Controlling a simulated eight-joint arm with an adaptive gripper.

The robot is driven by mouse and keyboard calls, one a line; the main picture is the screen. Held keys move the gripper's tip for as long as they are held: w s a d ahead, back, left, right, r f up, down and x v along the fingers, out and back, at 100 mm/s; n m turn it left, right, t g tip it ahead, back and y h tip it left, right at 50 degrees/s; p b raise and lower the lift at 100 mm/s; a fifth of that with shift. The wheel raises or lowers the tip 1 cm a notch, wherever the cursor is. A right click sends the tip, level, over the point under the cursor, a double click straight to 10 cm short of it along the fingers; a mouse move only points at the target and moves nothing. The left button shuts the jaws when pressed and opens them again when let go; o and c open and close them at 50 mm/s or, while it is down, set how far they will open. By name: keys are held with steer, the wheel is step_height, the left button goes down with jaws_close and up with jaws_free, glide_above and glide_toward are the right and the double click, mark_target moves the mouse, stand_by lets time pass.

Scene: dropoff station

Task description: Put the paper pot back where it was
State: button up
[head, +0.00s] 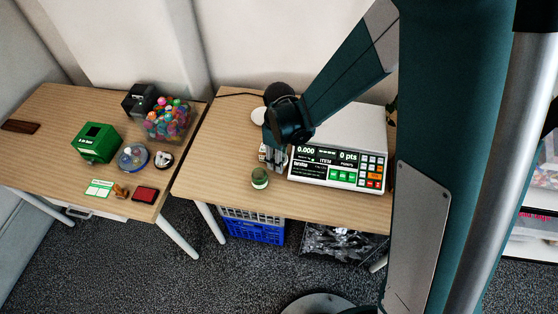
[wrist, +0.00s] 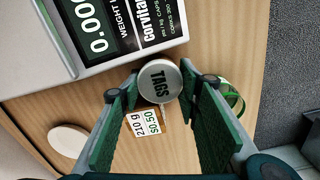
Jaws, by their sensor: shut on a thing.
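In the wrist view, a round, pale grey pot lettered TAGS (wrist: 158,80), seen from above, is between the tips of my gripper (wrist: 160,88). I take it for the paper pot, though no frame confirms its name. In the head view my gripper (head: 276,158) points down just left of the scale, and the pot cannot be made out clearly there. Whether the pot touches the table cannot be told. A small brown block with white labels reading 210 g and $0.50 (wrist: 147,122) is close beside the pot, between the fingers.
The scale (head: 338,167) stands close on the right. A small green-and-white jar (head: 260,180) is in front of my gripper, near the table's front edge. A white disc (head: 258,115) lies behind. The left table holds a green box (head: 97,143) and a bin of colourful balls (head: 168,121).

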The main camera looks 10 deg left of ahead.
steer(key=shift+f, duration=0.3)
steer(key=shift+f, duration=0.15)
steer(key=o, duration=1)
steer(key=shift+r+p, duration=1.15)
steer(key=shift+r, duration=5)
